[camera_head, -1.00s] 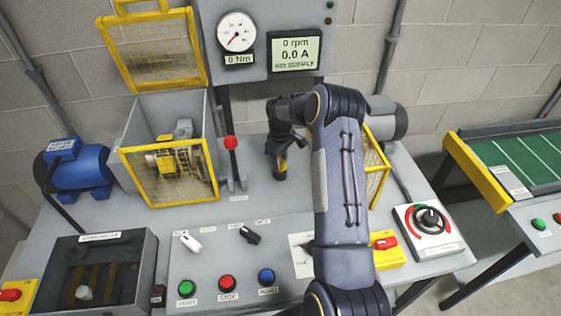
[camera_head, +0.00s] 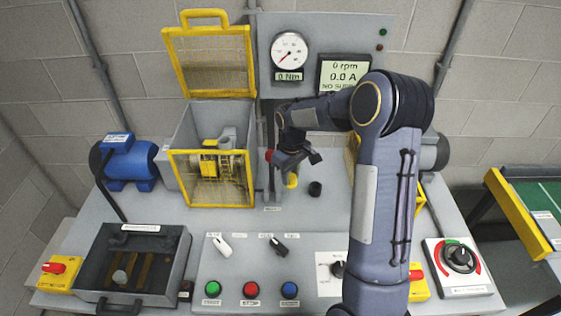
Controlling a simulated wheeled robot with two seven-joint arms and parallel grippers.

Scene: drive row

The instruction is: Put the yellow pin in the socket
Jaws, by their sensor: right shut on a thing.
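My right gripper (camera_head: 291,168) hangs over the middle of the bench, at the end of my dark arm that comes in from the right. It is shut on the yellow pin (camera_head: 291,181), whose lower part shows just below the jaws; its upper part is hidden. A short black cylinder (camera_head: 315,188) stands on the bench just right of the pin, apart from it. I cannot tell whether this cylinder is the socket; no other socket shows clearly. My left gripper is not in view.
A machine box with a yellow mesh guard (camera_head: 210,178) and raised lid (camera_head: 209,60) stands left of the gripper. A red-knobbed lever (camera_head: 268,156) is close beside it. A control panel (camera_head: 225,265) and a dark tray (camera_head: 180,262) lie in front. A blue motor (camera_head: 130,162) stands left.

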